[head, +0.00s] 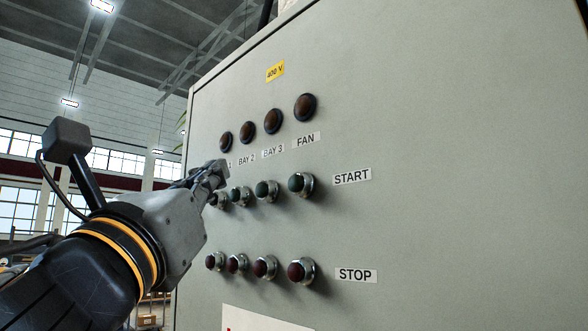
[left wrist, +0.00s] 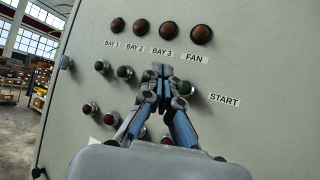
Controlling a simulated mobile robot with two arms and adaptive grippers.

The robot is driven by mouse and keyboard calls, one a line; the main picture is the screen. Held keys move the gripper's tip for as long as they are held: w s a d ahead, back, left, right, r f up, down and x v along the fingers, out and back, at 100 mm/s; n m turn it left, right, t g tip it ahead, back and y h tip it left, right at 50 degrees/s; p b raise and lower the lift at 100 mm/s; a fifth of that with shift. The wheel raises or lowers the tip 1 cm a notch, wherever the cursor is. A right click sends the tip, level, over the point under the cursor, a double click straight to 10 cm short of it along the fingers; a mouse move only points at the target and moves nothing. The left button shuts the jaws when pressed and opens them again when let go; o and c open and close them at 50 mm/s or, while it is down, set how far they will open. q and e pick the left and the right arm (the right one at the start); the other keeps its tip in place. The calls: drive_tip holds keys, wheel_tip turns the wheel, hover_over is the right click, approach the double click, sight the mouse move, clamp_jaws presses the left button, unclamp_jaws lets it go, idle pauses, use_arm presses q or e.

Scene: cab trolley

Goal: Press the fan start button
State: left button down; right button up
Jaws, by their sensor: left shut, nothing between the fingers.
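The grey cabinet panel has a row of green buttons marked START. The fan start button (head: 297,183) is the rightmost, a dark green cap in a metal ring under the FAN label, beside the START label. It also shows in the left wrist view (left wrist: 185,88), just right of the fingertips. My left gripper (head: 221,172) is shut and empty. In the head view its tips overlap the left end of the start row. In the left wrist view the gripper (left wrist: 162,69) covers the bay 3 start button. I see no contact with the fan start button. My right gripper is out of view.
Red stop buttons (head: 265,267) sit in a row below the start row, beside the STOP label (head: 356,275). Several dark amber lamps (head: 273,121) sit above, and all look unlit. Other green start buttons (head: 265,191) stand close to the left. The panel's right side is bare.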

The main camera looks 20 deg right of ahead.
sight(294, 183)
use_arm(q)
drive_tip(key=shift+s+r, duration=0.2)
drive_tip(key=shift+s, duration=0.1)
drive_tip(key=shift+d, duration=0.15)
drive_tip(key=w+d, duration=0.1)
drive_tip(key=d, duration=0.1)
drive_tip(key=w+d+p, duration=0.1)
drive_tip(key=d, duration=0.2)
drive_tip(key=w+d, duration=0.1)
drive_tip(key=d, duration=0.2)
drive_tip(key=shift+p, duration=0.3)
idle(0.4)
drive_tip(key=shift+d, duration=0.15)
idle(0.7)
